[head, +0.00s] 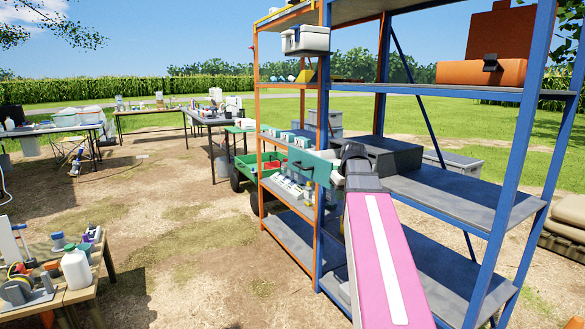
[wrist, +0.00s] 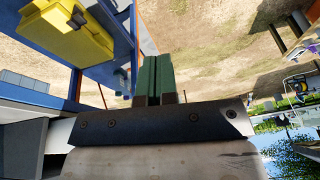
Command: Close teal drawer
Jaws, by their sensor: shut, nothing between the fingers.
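The teal drawer (head: 309,168) shows in the head view as a teal front with a dark handle, in front of the orange shelf posts. It appears to stand out to the left of a dark grey box (head: 392,153) on the blue rack; my arm hides the part between, so I cannot tell how far it is open. My gripper shows in the wrist view with its two green fingers (wrist: 150,68) shut together and empty. In the head view my wrist is just right of the drawer front; contact cannot be told. The drawer is not clearly seen in the wrist view.
A blue rack (head: 503,165) stands close on the right, beside an orange-posted shelf (head: 260,125) with small boxes. An orange case (head: 484,72) sits high on the rack. A yellow case (wrist: 66,28) shows in the wrist view. Bare ground lies open to the left.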

